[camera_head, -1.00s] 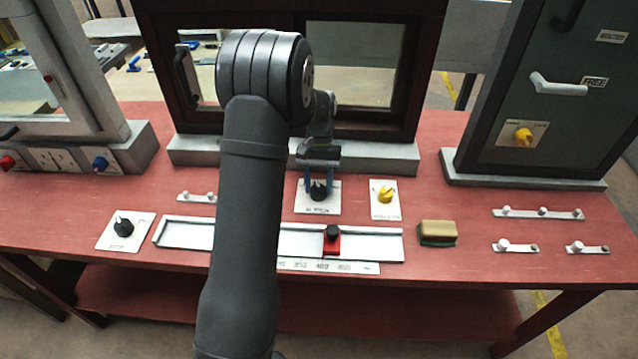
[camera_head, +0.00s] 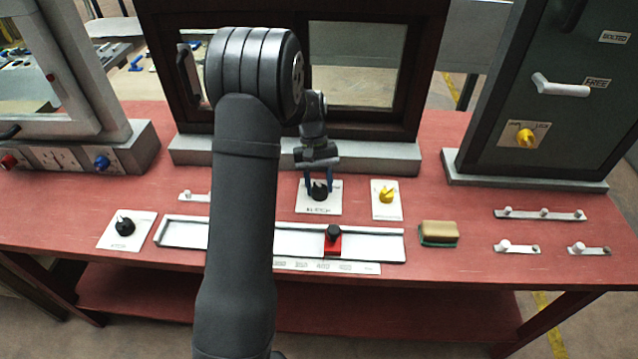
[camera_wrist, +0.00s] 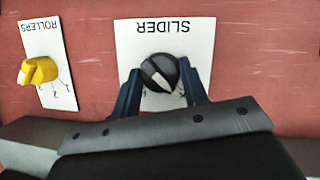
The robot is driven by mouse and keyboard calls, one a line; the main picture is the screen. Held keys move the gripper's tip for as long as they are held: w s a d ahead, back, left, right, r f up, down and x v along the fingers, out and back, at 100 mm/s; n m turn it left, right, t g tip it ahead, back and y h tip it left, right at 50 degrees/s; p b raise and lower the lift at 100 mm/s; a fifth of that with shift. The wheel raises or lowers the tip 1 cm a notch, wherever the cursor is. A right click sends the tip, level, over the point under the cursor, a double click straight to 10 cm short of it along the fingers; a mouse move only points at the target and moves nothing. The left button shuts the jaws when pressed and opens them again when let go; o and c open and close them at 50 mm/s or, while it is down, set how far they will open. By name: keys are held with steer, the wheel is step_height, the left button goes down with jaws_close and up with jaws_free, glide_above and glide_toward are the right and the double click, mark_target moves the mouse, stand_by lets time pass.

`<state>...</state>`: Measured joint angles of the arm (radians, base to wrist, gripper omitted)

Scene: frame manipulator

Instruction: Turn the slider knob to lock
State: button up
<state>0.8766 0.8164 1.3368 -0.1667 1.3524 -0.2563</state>
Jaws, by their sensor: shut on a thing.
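The slider knob (camera_wrist: 160,72) is black and round with a pale pointer mark. It sits on a white plate (camera_wrist: 190,35) labelled SLIDER in the wrist view. In the head view the knob (camera_head: 319,190) stands at the middle of the bench, in front of the dark window frame. My gripper (camera_wrist: 163,88) has its two blue fingers on either side of the knob and is shut on it. Part of the plate's lower markings is hidden by the fingers.
A yellow ROLLERS knob (camera_wrist: 38,71) is close beside the slider plate. In the head view, a white rail with a red-based slider block (camera_head: 333,240) lies in front, and a sponge (camera_head: 438,233) lies to the right. The dark window frame (camera_head: 290,130) stands close behind.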

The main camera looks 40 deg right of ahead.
steer(key=o, duration=1)
steer(key=v, duration=1.2)
steer(key=shift+s, duration=0.1)
steer(key=x, duration=1.2)
steer(key=shift+f, duration=0.1)
